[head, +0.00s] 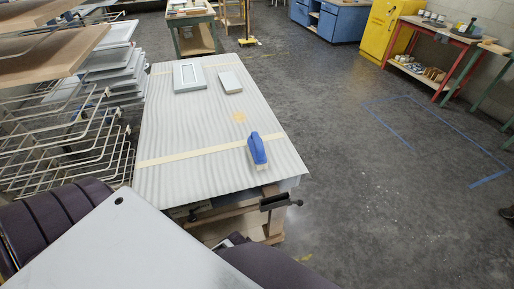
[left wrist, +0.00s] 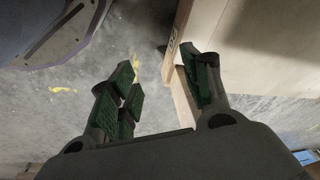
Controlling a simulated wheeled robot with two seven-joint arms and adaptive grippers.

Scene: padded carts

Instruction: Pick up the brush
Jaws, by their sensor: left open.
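A brush (head: 257,151) with a blue handle and a pale lower part lies on the padded cart (head: 190,190), near its right front edge. The left gripper is not visible in the head view. In the left wrist view my left gripper (left wrist: 165,85) is open with nothing between its green-padded fingers. It is low beside a wooden frame, with the floor behind it. The brush is not in the left wrist view. My right gripper is in neither view.
A framed panel (head: 190,76) and a small block (head: 230,82) lie at the cart's far end. A clamp (head: 281,202) sticks out at the front right corner. A wire drying rack (head: 70,130) stands left. Floor to the right is open.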

